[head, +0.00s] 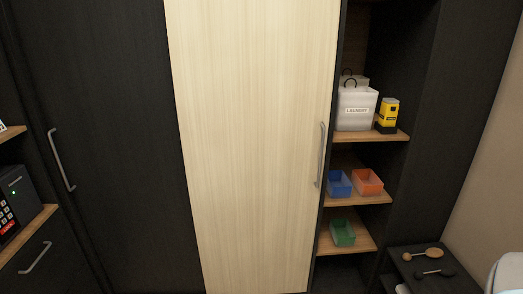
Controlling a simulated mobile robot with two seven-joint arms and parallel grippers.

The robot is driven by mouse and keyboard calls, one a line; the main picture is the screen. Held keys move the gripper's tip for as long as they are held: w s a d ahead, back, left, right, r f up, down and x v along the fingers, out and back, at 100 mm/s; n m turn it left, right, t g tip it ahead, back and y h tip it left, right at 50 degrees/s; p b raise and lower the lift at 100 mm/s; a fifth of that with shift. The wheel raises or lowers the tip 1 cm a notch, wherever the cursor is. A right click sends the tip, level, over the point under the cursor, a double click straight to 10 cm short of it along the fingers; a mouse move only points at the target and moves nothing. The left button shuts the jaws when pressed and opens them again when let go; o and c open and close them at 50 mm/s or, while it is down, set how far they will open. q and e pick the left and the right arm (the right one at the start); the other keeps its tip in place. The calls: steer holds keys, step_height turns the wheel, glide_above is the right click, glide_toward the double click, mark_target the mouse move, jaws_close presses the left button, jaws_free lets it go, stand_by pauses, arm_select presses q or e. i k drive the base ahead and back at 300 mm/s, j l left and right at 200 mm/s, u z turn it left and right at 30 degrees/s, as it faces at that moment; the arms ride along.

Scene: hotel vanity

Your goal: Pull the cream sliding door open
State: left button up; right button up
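The cream sliding door (252,140) stands upright in the middle of the head view, with pale wood grain. A grey vertical bar handle (320,155) is fixed near its right edge. To the right of that edge the shelves are uncovered. A dark panel (110,140) with its own slanted-looking grey handle (62,160) is to the left of the cream door. Neither of my grippers shows in the head view, so nothing is seen touching the door or its handle.
A low dark surface (440,275) with brushes is at lower right. A black keypad box (18,200) is at left.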

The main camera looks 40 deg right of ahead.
mark_target(253, 80)
steer(key=i+l+z, duration=0.35)
steer(key=i+l, duration=0.25)
steer(key=i+l+z, duration=0.35)
steer(key=i+l, duration=0.2)
steer(key=i, duration=0.15)
